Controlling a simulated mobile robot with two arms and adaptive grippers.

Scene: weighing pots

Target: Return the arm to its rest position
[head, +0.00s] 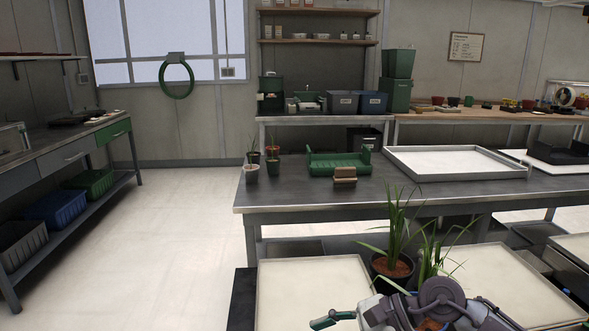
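One of my arms, apparently the right one, shows at the bottom edge, grey with a purple-grey round joint. A green-tipped part at its left end, apparently my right gripper (330,319), is cut by the frame, and its fingers cannot be made out. My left gripper is not in view. A dark pot (392,268) with reddish soil and long green leaves stands upright just behind the arm. A second leafy plant (432,258) stands beside it, its base hidden by the arm.
Pale trays (310,285) (505,280) lie on both sides of the plants. The metal bench (300,193) behind bears small potted plants (252,172), a green holder (338,163), a brown block (345,174) and a white tray (455,162). The floor at left is clear.

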